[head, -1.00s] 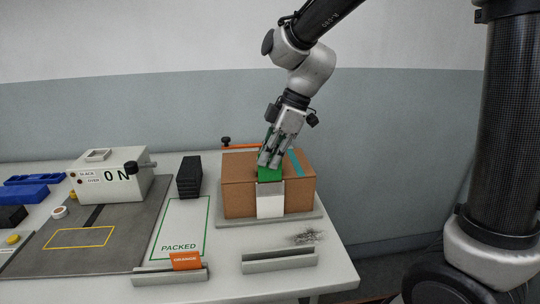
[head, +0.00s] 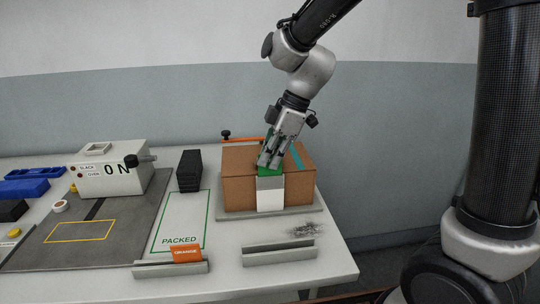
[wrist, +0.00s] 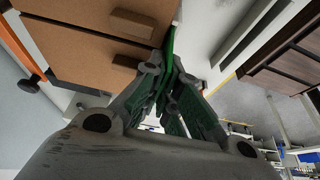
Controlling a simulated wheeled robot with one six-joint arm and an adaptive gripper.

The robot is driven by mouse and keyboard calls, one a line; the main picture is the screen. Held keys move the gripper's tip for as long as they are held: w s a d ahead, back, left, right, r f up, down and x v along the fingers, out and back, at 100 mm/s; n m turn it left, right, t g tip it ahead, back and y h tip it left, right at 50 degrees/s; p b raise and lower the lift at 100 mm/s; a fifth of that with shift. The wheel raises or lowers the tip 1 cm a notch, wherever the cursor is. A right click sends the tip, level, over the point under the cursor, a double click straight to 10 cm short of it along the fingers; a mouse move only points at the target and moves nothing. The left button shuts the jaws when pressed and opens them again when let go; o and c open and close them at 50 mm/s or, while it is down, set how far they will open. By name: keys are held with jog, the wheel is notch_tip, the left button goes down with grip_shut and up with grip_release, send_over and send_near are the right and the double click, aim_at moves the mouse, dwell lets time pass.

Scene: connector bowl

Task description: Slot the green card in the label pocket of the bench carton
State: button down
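The brown bench carton (head: 238,192) stands on a grey base board at the right end of the bench. Its label pocket (head: 270,199) is a pale panel on the front face, grey at the top and white below. My gripper (head: 269,160) points down over the carton's front top edge, shut on the green card (head: 270,171). The card's lower edge meets the top of the pocket; I cannot tell whether it is inside. In the wrist view, the card (wrist: 170,45) shows edge-on between the fingertips, beside the brown carton (wrist: 80,45).
An orange card (head: 187,253) stands in a grey holder at the front, left of an empty holder (head: 280,254). A black stack (head: 189,170) stands behind the green-outlined PACKED area. An orange bar with a black knob (head: 226,134) is behind the carton. A white machine (head: 112,168) is further left.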

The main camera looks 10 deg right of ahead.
jog(key=shift+f, duration=0.75)
jog(key=c, duration=1.6)
grip_release()
jog(key=shift+o, duration=0.2)
jog(key=v, duration=1.2)
